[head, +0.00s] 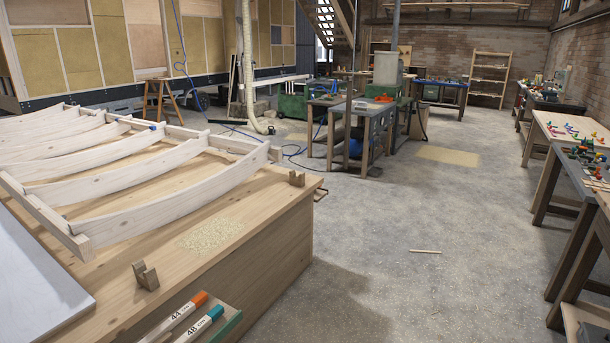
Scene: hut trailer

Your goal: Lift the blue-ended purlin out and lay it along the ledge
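The blue-ended purlin (205,325) is a pale wooden bar with a teal-blue end and the mark 48. It lies at the bottom edge of the head view, beside an orange-ended purlin (182,314) marked 44. Both lie in a holder with a green edge (231,326); their near ends are cut off by the picture. The likely ledge is the bare wooden strip (252,204) along the bench's right side. Two notched wooden blocks stand on it, one near (146,275) and one far (296,178). Neither gripper is in view.
A pale frame with curved ribs (150,210) covers much of the bench, with a grey panel (38,285) at lower left. Wood shavings (208,234) lie on the strip. The floor (390,235) to the right is mostly clear, with a thin stick (426,251). Workbenches (560,150) line the right wall.

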